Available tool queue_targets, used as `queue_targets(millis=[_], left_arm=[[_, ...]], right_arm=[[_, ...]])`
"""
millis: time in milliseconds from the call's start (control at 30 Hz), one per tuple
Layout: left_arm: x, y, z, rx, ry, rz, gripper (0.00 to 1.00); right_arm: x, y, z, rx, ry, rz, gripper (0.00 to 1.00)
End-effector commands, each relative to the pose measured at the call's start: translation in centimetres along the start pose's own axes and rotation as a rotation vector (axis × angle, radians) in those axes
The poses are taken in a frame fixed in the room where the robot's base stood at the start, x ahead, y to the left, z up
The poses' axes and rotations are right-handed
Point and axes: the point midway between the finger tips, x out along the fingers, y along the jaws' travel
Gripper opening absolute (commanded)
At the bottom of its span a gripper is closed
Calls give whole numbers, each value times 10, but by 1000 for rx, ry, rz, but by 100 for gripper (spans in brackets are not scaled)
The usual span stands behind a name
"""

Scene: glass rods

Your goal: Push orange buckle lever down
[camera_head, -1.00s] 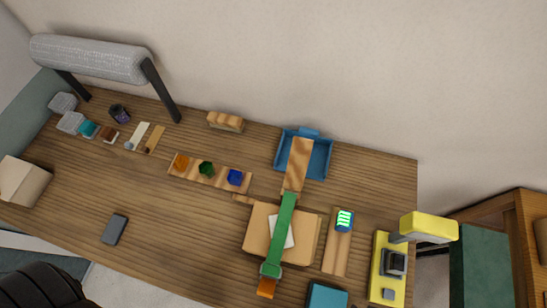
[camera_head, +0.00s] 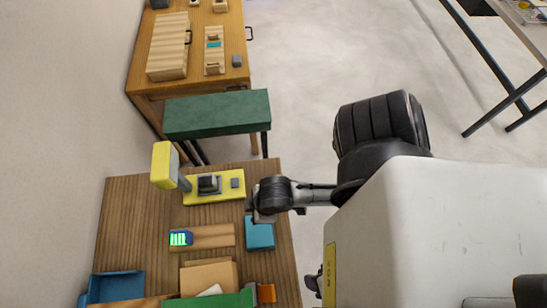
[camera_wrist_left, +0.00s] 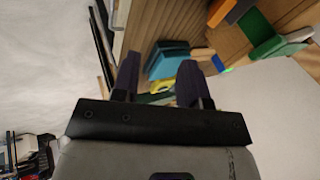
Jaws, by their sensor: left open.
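The orange buckle lever (camera_head: 266,293) shows in the head view at the end of a long green bar (camera_head: 205,301), near the desk's front edge. In the left wrist view, an orange piece (camera_wrist_left: 277,47) sits beside a green piece (camera_wrist_left: 256,23) at the upper right. My left gripper (camera_wrist_left: 160,72) is open in that view, its two dark fingers apart, with nothing gripped that I can see.
A green bench (camera_head: 217,114) is beyond the desk. The floor (camera_head: 300,75) is open.

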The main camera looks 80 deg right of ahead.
Motion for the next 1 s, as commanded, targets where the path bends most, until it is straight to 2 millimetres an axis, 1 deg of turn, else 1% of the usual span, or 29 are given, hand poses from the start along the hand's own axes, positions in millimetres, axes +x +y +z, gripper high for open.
queue_targets(millis=[33, 100, 200, 300, 467, 567, 1000], left_arm=[[-1, -11, 3, 35, -19, -66, 40], [-2, -25, 7, 80, -47, -150, 40], [-5, -40, 10, 135, -81, -240, 40], [-8, -48, 14, 186, -116, -291, 40], [-1, -50, 16, 232, -132, -282, 40], [11, -53, 17, 235, -132, -282, 40], [87, -76, 25, 234, -131, -280, 40]], right_arm=[[0, 0, 0, 1, 0, -1, 43], [0, -1, 0, 3, 1, -2, 43], [0, -2, 0, 5, 1, -4, 43], [0, -2, 0, 6, 1, -5, 43], [-1, -2, -1, 6, 1, -4, 43], [-2, -2, -1, 5, 1, -4, 43], [-9, 1, -3, -3, 0, 3, 43]])
